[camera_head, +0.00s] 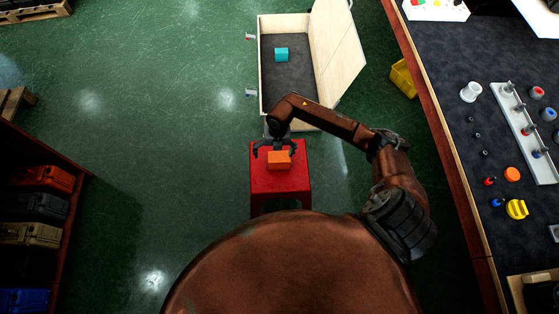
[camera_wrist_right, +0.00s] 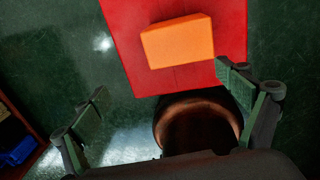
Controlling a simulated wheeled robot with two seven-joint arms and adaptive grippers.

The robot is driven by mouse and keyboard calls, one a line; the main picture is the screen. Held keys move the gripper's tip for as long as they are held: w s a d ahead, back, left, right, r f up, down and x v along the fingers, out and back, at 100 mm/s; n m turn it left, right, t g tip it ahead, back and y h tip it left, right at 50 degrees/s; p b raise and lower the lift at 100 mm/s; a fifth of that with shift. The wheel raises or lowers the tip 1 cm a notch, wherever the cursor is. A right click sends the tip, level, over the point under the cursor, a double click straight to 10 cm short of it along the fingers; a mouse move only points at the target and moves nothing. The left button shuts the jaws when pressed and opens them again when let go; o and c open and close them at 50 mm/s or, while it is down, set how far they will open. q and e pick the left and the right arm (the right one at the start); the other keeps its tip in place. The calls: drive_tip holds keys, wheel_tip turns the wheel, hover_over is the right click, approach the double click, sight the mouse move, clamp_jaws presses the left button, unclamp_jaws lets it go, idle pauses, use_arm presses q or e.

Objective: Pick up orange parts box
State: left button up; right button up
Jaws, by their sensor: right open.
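The orange parts box (camera_head: 279,160) sits on top of a red stool (camera_head: 262,185) in front of my body in the head view. My right gripper (camera_head: 275,149) is open above the far side of the box, with its fingers spread. In the right wrist view the orange box (camera_wrist_right: 178,42) lies on the red top (camera_wrist_right: 122,30), beyond the open fingers of the right gripper (camera_wrist_right: 165,98). The fingers do not touch the box there. Nothing is between them but the view of my own base and the floor. My left gripper is not in view.
A workbench (camera_head: 440,60) with small parts runs along the right. A yellow bin (camera_head: 402,78) stands beside it. A shelf of cases (camera_head: 45,178) is at left. Green floor is clear at left.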

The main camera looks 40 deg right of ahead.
sight(279, 157)
drive_tip(key=d, duration=0.2)
drive_tip(key=d+h, duration=0.1)
drive_tip(key=shift+f, duration=0.3)
drive_tip(key=shift+d+f+b, duration=0.1)
drive_tip(key=shift+f+b, duration=0.25)
drive_tip(key=shift+f, duration=0.6)
wheel_tip(279, 157, down, 5)
drive_tip(key=shift+w+f+b, duration=0.15)
drive_tip(key=shift+f+b, duration=0.05)
drive_tip(key=shift+b, duration=0.75)
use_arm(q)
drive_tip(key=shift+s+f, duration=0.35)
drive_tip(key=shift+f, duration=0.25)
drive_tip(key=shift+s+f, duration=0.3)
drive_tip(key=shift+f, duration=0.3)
use_arm(e)
drive_tip(key=shift+r, duration=0.1)
drive_tip(key=shift+c, duration=0.5)
drive_tip(key=c, duration=1.4)
drive_tip(key=shift+r, duration=0.1)
